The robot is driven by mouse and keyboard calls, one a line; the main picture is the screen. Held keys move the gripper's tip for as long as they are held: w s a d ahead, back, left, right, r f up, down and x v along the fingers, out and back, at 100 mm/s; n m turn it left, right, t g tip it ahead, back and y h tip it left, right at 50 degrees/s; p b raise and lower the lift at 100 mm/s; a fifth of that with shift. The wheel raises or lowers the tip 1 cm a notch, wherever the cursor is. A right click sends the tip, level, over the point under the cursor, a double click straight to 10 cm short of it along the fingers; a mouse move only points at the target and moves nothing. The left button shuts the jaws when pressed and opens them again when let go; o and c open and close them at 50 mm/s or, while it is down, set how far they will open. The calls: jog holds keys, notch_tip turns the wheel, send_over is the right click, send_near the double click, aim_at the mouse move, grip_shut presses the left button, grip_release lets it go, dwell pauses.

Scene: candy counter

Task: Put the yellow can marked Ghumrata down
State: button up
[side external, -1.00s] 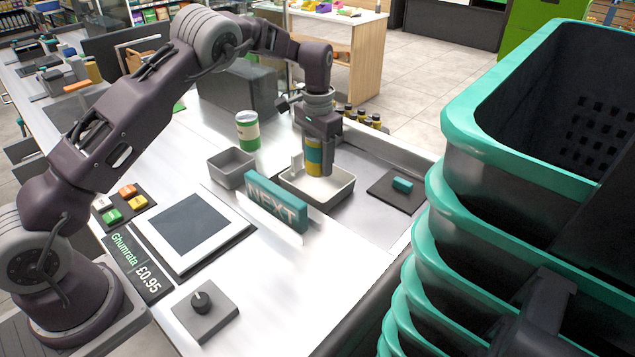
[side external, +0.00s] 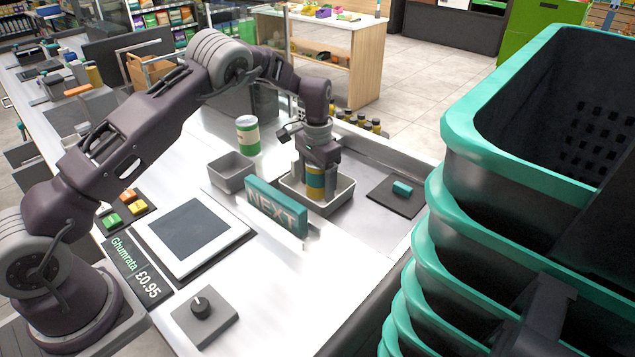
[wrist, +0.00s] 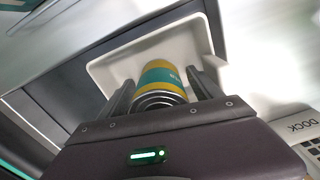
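The yellow can (side external: 315,184) has a blue-teal band and stands upright, low inside the white tray (side external: 342,194). My gripper (side external: 316,177) points down over it, with a finger on each side.
A teal NEXT bar (side external: 275,206) stands close in front of the tray. A grey open box (side external: 232,172) and a green-and-white can (side external: 248,135) are to the left. A dark pad (side external: 385,197) with a teal block is to the right. Stacked baskets (side external: 480,215) fill the right side.

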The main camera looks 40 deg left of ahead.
notch_tip(320, 180, up, 13)
jog(key=shift+f, duration=0.2)
jog(key=s+d+r+n+t, duration=0.2)
jog(key=s+d+r+t, duration=0.15)
jog(key=s+r, duration=1.5)
jog(key=s+d+f+t, duration=0.1)
jog(key=s+f, duration=0.1)
jog(key=s, duration=0.8)
jog(key=s+d+f+t, duration=0.1)
jog(key=s+f, duration=0.2)
jog(key=s, duration=0.7)
jog(key=shift+f, duration=0.2)
jog(key=shift+w, duration=0.1)
